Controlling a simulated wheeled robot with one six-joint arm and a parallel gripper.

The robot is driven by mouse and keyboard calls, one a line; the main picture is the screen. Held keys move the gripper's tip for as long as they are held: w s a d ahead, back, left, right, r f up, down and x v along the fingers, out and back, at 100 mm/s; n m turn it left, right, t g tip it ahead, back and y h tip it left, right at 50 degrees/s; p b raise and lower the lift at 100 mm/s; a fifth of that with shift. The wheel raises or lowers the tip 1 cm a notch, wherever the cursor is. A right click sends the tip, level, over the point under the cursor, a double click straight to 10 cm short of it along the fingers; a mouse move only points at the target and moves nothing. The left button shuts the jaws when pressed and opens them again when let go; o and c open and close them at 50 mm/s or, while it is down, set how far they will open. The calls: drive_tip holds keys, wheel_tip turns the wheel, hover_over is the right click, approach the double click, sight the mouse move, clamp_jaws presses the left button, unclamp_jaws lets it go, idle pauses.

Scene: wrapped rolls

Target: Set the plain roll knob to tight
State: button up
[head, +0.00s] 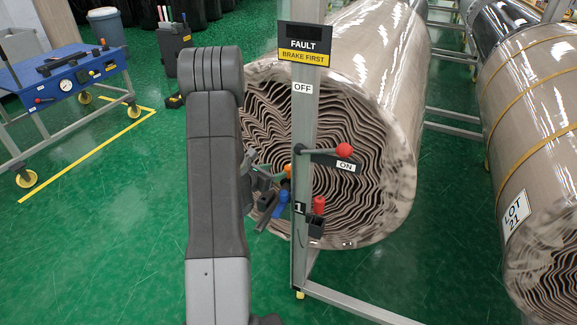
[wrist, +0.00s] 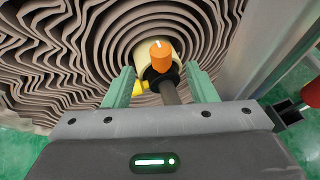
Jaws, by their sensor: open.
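An orange knob (wrist: 162,56) with a white mark on its top sits on a pale round dial with a yellow patch, in front of the coiled roll end. In the head view the orange knob (head: 288,171) shows beside the grey post (head: 303,130). My gripper (wrist: 160,70) is open, with its two green fingers to either side of the knob and a gap on each side. In the head view my gripper (head: 265,178) is left of the post, partly hidden by my arm. The plain roll (head: 375,80) lies behind the post. No tight label is readable.
A strapped LOT 21 roll (head: 530,110) lies at right. A blue-topped cart (head: 65,80) stands left.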

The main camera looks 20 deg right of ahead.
sight(287, 167)
drive_tip(key=p+x, duration=0.1)
drive_tip(key=x, duration=0.8)
drive_tip(key=shift+p, duration=0.3)
drive_tip(key=c, duration=1)
